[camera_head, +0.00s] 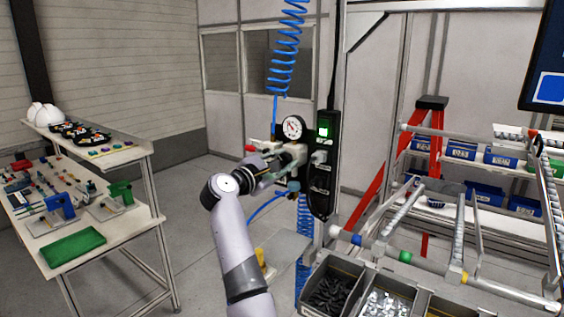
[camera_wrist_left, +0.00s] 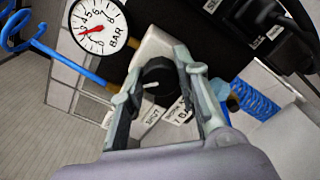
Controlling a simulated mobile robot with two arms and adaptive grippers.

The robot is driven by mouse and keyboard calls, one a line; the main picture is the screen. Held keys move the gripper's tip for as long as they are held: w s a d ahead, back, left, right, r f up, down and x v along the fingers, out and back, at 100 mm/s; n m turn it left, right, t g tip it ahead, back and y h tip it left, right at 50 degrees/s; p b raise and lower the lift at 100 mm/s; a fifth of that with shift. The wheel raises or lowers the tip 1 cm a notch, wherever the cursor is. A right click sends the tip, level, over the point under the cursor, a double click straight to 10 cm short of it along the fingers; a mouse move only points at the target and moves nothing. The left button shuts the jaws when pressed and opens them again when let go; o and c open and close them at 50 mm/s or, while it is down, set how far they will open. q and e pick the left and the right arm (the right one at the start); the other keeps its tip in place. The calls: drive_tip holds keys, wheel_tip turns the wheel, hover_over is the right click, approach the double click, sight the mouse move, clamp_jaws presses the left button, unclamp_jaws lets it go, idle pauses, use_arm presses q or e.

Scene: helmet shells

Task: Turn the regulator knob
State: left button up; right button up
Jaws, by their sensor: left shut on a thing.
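The regulator knob (camera_wrist_left: 158,82) is black and round with a white pointer line. In the left wrist view it sits between the two fingers of my left gripper (camera_wrist_left: 163,90), which is shut on it. A round white gauge (camera_wrist_left: 98,28) marked BAR, with a red needle, is just beyond it at the upper left. The gauge also shows in the head view (camera_head: 293,128), above my left gripper (camera_head: 290,158). The arm and gripper hide the knob in the head view. My right gripper is in neither view.
A black power strip (camera_head: 323,165) with a green light stands right of the gauge. Blue coiled hoses (camera_head: 287,50) hang above and below. A work table (camera_head: 140,152) with parts is at the left, bins (camera_head: 335,270) at the front right, a red ladder (camera_head: 385,185) behind.

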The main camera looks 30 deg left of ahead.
use_arm(q)
drive_tip(key=c, duration=0.5)
